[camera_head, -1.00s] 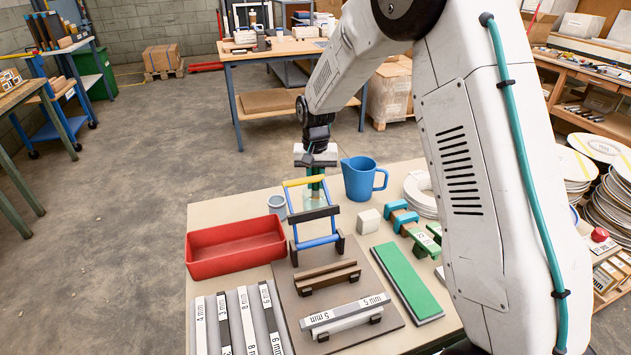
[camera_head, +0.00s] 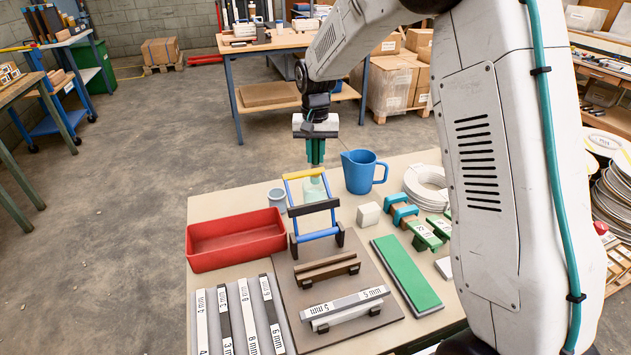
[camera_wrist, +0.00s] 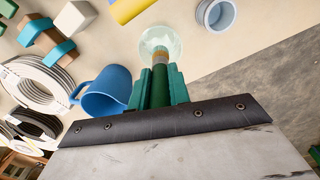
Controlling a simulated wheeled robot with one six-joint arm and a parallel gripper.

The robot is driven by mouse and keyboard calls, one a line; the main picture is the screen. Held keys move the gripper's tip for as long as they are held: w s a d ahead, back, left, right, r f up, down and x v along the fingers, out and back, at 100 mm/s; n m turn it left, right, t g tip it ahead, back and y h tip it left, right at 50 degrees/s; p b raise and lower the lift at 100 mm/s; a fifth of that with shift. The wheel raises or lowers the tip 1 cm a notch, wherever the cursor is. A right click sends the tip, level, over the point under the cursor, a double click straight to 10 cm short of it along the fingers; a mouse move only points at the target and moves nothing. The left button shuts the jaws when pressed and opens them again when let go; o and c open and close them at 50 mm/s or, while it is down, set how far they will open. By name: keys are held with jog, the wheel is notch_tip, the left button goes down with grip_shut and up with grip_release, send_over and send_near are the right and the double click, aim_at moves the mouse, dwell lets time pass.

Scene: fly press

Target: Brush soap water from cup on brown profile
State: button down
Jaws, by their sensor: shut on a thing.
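My gripper (camera_head: 315,160) is shut on a brush with a dark green handle (camera_wrist: 159,88) and a copper-coloured ferrule (camera_wrist: 160,57). It holds the brush upright above a pale green translucent cup (camera_head: 313,191), partly hidden behind a yellow and blue frame. In the wrist view the brush's end overlaps this cup (camera_wrist: 147,42); I cannot tell whether the bristles are inside it. The brown profile (camera_head: 325,266) lies across dark supports on a brown board, in front of the frame.
The yellow and blue frame (camera_head: 318,236) stands between cup and profile. A blue jug (camera_head: 358,173) is right of the cup, a grey-blue cup (camera_head: 277,199) left.

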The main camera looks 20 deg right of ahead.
aim_at(315, 140)
jog(key=shift+r, duration=1.8)
jog(key=shift+r, duration=0.1)
dwell(0.8)
jog(key=shift+r, duration=1.85)
